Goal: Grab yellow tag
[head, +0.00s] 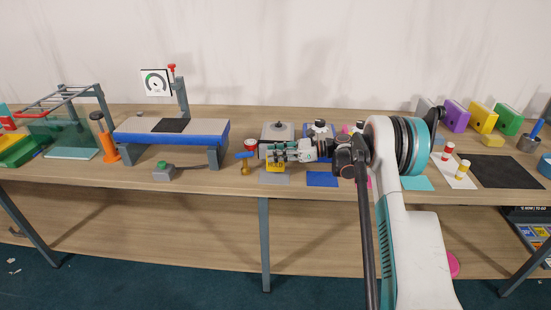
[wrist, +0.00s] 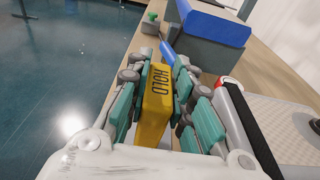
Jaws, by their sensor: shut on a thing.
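The yellow tag (wrist: 157,98), a block-like piece with dark lettering that reads HOLD, sits between the two teal-padded fingers in the wrist view. My gripper (wrist: 158,84) is shut on it, with a finger on each side. In the head view the tag (head: 275,168) shows as a small yellow patch under my gripper (head: 272,153), near the front of the table above a grey mat. Whether the tag touches the table or is lifted I cannot tell.
A blue-edged bench (head: 170,138) and a small green-topped grey box (head: 163,171) stand to the left. A red-topped can (head: 251,145) and a grey box (head: 277,131) are close behind my gripper. A blue mat (head: 322,179) lies to the right.

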